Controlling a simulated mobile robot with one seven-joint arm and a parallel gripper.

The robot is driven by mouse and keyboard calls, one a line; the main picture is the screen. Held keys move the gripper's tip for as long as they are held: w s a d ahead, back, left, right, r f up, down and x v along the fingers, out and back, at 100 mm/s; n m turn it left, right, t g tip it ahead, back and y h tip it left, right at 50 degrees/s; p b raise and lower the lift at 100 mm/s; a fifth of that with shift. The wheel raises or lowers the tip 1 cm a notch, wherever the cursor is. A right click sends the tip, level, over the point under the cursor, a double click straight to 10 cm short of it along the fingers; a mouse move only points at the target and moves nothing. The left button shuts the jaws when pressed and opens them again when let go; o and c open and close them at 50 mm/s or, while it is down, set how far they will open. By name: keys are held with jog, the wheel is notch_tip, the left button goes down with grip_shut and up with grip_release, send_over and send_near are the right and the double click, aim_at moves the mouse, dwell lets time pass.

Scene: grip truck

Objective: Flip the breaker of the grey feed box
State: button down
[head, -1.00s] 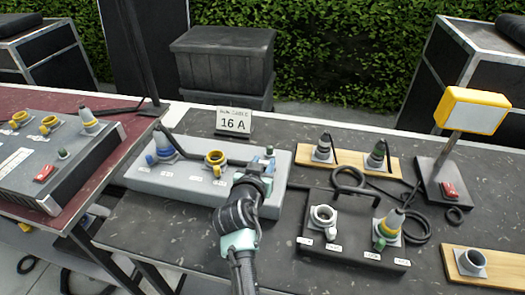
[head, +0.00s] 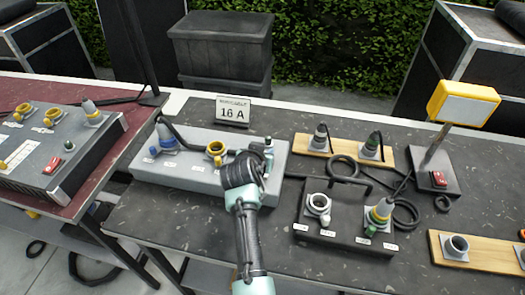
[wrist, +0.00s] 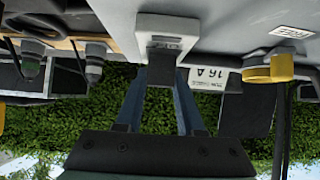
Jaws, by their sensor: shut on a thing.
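The grey feed box (head: 180,180) lies on the dark table, left of centre in the head view, with a blue plug at its left and a yellow-ringed socket near its middle. Its breaker (head: 269,148) is at the right end, partly hidden by my gripper (head: 262,160). In the wrist view, which is upside down, the breaker's pale housing (wrist: 166,24) hangs from the box face. My gripper (wrist: 160,98) has its two blue-grey fingers on either side of the breaker's dark lever (wrist: 161,73), shut on it. The lever's exact tilt is hard to tell.
A 16 A sign (head: 233,112) stands behind the box. A black box (head: 345,238) with a white-ringed socket and a plug is to the right. A yellow lamp (head: 463,104) stands farther right. Another grey unit (head: 50,160) sits on the red table at left.

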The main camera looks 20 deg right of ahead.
jog(key=c, duration=0.5)
grip_release()
jog(key=shift+a, duration=0.1)
jog(key=shift+v, duration=6.45)
jog(key=shift+r, duration=0.1)
